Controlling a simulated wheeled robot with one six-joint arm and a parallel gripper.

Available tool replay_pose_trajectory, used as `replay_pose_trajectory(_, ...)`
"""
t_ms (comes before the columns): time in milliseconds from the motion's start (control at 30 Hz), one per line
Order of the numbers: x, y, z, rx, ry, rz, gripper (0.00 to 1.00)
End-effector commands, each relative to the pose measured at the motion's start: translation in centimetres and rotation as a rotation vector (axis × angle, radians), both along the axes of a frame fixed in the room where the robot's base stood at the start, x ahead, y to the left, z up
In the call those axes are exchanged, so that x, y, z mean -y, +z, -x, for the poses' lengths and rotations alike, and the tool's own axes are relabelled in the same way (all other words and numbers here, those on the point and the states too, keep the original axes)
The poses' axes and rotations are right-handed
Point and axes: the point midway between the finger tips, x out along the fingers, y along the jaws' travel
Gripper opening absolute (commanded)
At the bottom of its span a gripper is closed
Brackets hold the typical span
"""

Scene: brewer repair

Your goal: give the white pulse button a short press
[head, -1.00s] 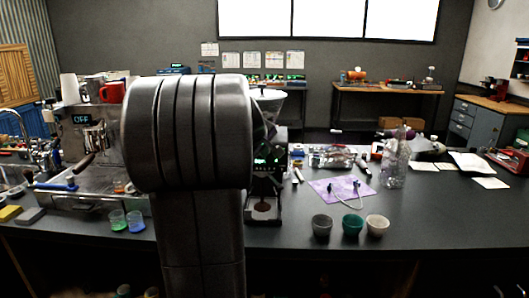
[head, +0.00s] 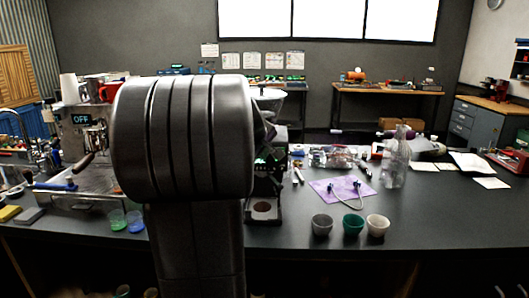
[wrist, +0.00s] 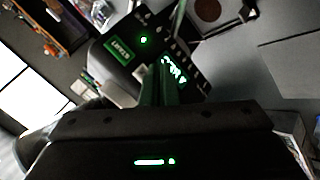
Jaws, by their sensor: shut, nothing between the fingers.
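The grinder (head: 268,168) stands on the counter just right of my arm in the head view, which hides part of it. In the wrist view its dark front panel (wrist: 186,48) shows a lit green label (wrist: 121,50), a small green light (wrist: 143,40) and a green display (wrist: 174,70). A small pale patch (wrist: 140,72) lies just left of my fingers; I cannot tell whether it is the white pulse button. My gripper (wrist: 163,68) is shut and empty, its fingers pointing at the panel. I cannot tell whether the tips touch it. The head view hides the gripper.
An espresso machine (head: 82,119) reading OFF stands left of my arm, with small green and blue cups (head: 117,219) before it. Three cups (head: 353,224), a purple cloth (head: 325,187) and a clear bottle (head: 396,165) are on the right. The counter's front right is clear.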

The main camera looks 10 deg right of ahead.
Motion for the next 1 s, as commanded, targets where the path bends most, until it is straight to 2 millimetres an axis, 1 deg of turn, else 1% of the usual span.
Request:
replay_pose_trajectory(133, -0.2, -0.1, 0.6, 0.001, 0.0, 0.0, 0.0)
replay_pose_trajectory(500, -1.2, -0.1, 4.1, 0.0, 0.001, 0.0, 0.0)
replay_pose_trajectory(600, -1.4, -0.1, 4.6, 0.0, 0.001, 0.0, 0.0)
replay_pose_trajectory(1000, -1.4, 0.0, 4.8, 0.0, 0.0, 0.0, 0.0)
